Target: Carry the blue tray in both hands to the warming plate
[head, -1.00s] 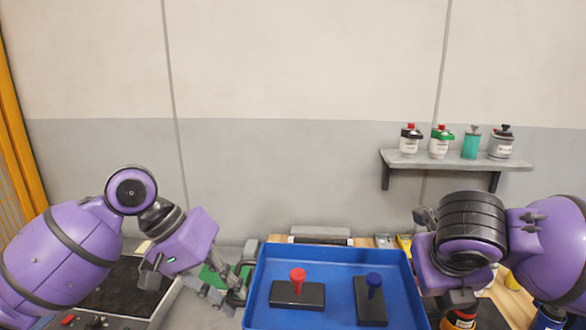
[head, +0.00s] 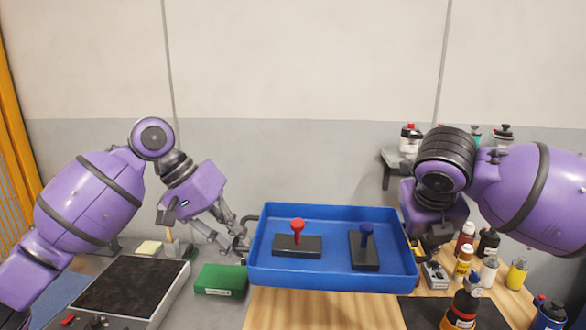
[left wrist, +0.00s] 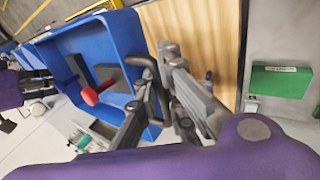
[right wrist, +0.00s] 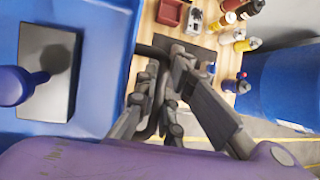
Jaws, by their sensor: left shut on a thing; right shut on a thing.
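The blue tray (head: 332,278) is held up in front of me, roughly level and raised above the wooden table. It carries a black block with a red knob (head: 297,226) and a black block with a blue knob (head: 366,231), both upright. My left gripper (head: 240,243) is shut on the tray's left handle, also seen in the left wrist view (left wrist: 157,68). My right gripper (head: 422,240) is shut on the right handle; its fingers show in the right wrist view (right wrist: 167,68). The warming plate (head: 128,283), dark and flat-topped with front knobs, lies left of the tray.
A green box (head: 219,281) sits between plate and tray. Several bottles (head: 463,262) stand on the wooden table (head: 300,308) at the right, near my right arm. A wall shelf (head: 392,160) is behind that arm, and an orange post (head: 18,150) is at far left.

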